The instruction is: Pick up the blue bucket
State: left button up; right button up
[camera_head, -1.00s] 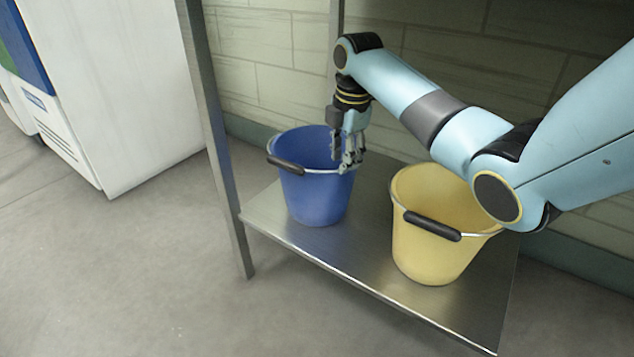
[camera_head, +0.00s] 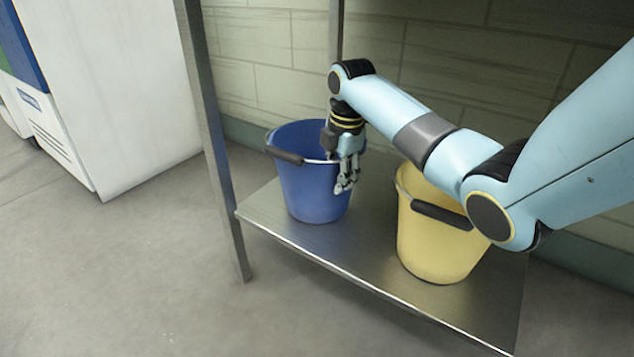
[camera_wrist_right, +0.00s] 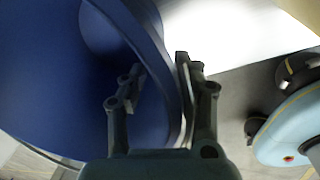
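The blue bucket (camera_head: 313,195) stands upright on the left part of a metal shelf (camera_head: 370,275). Its black handle grip (camera_head: 284,156) lies against the near left side of the rim. My right gripper (camera_head: 346,182) points down at the bucket's right side. In the right wrist view, the blue bucket (camera_wrist_right: 50,70) fills the left half. There, the fingers of my right gripper (camera_wrist_right: 158,82) stand apart with the rim running between them. One finger is over the inner side, and the other is close to the outer edge. My left gripper is not in view.
A yellow bucket (camera_head: 440,250) stands on the shelf to the right, below my right forearm. A metal post (camera_head: 212,140) rises at the shelf's left corner. A brick wall is behind. A white cabinet (camera_head: 120,90) stands at left, with open floor in front.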

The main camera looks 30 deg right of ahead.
grip_shut()
dwell(0.6)
